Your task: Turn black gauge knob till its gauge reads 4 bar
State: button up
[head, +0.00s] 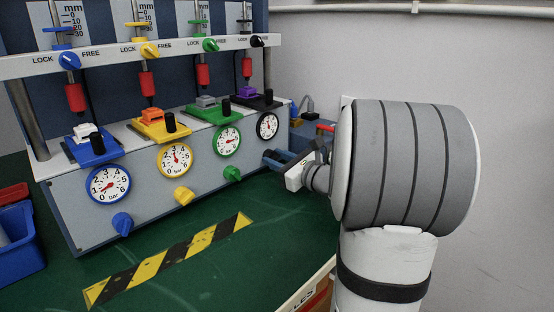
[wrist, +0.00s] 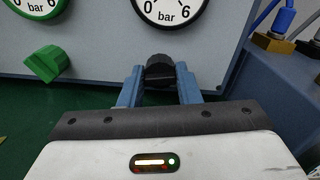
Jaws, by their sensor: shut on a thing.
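The black gauge knob (wrist: 160,68) sits on the panel's front below the black-rimmed gauge. In the wrist view it is between the two blue fingers of my gripper (wrist: 159,82), which is shut on it. In the head view my gripper (head: 277,160) reaches the panel's right end from the right, and the knob is hidden there. The black-rimmed gauge (head: 267,127) shows in the head view, but its needle is too small to read surely. In the wrist view only the lower part of this gauge (wrist: 168,10) shows, with 0, 6 and "bar"; its needle is out of view.
Blue (head: 122,223), yellow (head: 183,195) and green (head: 232,173) knobs sit left of the black one, each under its gauge. The green knob (wrist: 46,63) is close by in the wrist view. A blue box (wrist: 285,80) with connectors stands right of the panel.

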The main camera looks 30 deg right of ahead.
jog(key=shift+r+m+p, duration=0.15)
jog(key=shift+m+p, duration=0.15)
jog(key=shift+p, duration=0.15)
jog(key=m+p, duration=0.3)
jog(key=p, duration=0.1)
jog(key=shift+r+p, duration=0.15)
jog(key=shift+p, duration=0.25)
jog(key=m+p, duration=0.3)
jog(key=shift+f+m+p, duration=0.25)
jog(key=shift+m+p, duration=0.05)
jog(key=shift+p, duration=0.2)
jog(key=o, duration=1)
